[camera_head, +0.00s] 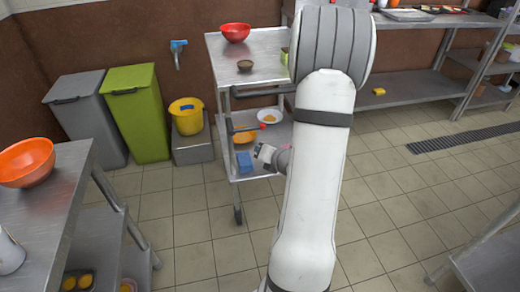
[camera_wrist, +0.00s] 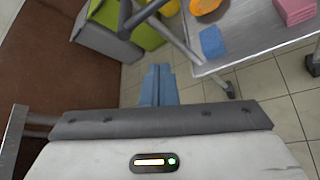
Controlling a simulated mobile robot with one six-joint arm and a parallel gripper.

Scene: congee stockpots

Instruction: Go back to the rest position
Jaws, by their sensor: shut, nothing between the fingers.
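My gripper (camera_head: 262,152) hangs at the end of my bent white arm. In the head view it shows small, in front of the lower shelf of the steel trolley (camera_head: 247,92). In the wrist view the two bluish-grey fingers of my gripper (camera_wrist: 158,72) stand side by side with nothing between them. The gripper is shut and empty. Floor tiles and the trolley's lower shelf (camera_wrist: 250,40) lie beyond the fingers. My arm hides the right part of the trolley in the head view.
The trolley carries a red bowl (camera_head: 235,32), a small dark bowl (camera_head: 245,65), an orange bowl (camera_head: 243,137) and a blue block (camera_head: 245,162). Grey (camera_head: 88,115) and green (camera_head: 135,110) bins stand left. A steel table (camera_head: 62,200) is front left. Floor lies open between.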

